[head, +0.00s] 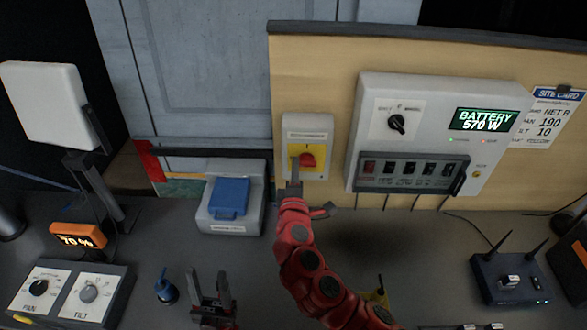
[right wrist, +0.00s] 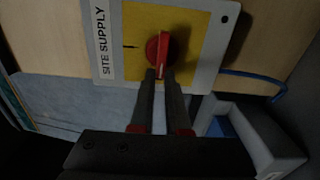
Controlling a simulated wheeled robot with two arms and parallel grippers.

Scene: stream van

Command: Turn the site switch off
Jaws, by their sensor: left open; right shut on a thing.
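The site switch is a red rotary knob (head: 308,160) on a yellow plate in a white box (head: 306,124), fixed to the wooden panel. In the right wrist view the knob (right wrist: 165,48) sits on the yellow plate beside the words SITE SUPPLY. My right gripper (head: 294,170) is at the knob. In the right wrist view its two fingertips (right wrist: 160,76) are close together on the knob's end and hide part of it. My left gripper (head: 211,291) is open and empty, low in front, apart from the switch.
A grey power box (head: 437,95) reading BATTERY 570 W hangs right of the switch. A grey unit with a blue part (head: 230,198) stands left below it. The pan and tilt box (head: 67,292) is front left, a router (head: 508,278) front right.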

